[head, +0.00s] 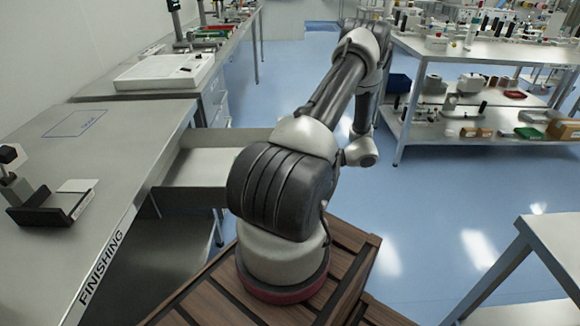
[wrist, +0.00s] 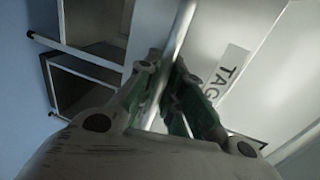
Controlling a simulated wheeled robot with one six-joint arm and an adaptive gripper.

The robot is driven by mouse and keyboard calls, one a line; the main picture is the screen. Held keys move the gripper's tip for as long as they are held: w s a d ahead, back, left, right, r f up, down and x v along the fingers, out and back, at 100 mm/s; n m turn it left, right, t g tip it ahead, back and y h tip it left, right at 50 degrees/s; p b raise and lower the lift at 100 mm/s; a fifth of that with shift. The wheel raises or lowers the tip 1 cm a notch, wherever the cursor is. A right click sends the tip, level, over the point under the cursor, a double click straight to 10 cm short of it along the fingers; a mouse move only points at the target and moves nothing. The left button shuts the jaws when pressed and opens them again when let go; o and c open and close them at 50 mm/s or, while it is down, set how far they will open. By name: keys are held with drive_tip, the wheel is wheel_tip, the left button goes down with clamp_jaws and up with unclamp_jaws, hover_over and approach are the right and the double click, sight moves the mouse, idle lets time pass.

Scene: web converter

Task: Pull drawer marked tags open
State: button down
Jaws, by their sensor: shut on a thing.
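In the wrist view, a pale drawer front (wrist: 265,50) carries a label reading "TAG" (wrist: 230,75), its last part cut off by my gripper. A metal bar handle (wrist: 181,28) runs along that front. My gripper (wrist: 166,75) is shut on the handle, with its greenish finger pads on either side of it. In the head view, a drawer (head: 205,165) stands out from under the finishing bench, its pale inside showing. Its front end is hidden behind my arm, so its label and handle do not show there. My gripper is hidden in the head view.
The bench marked FINISHING (head: 150,135) runs along the left, with a dark device (head: 45,205) on it. A shelved table (head: 480,55) stands at the back right, and another table (head: 555,245) at the front right. Blue floor (head: 440,210) lies clear between.

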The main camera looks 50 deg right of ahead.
drive_tip(key=c, duration=1.5)
unclamp_jaws()
drive_tip(key=shift+d, duration=0.1)
drive_tip(key=v, duration=1.2)
drive_tip(key=shift+f, duration=0.15)
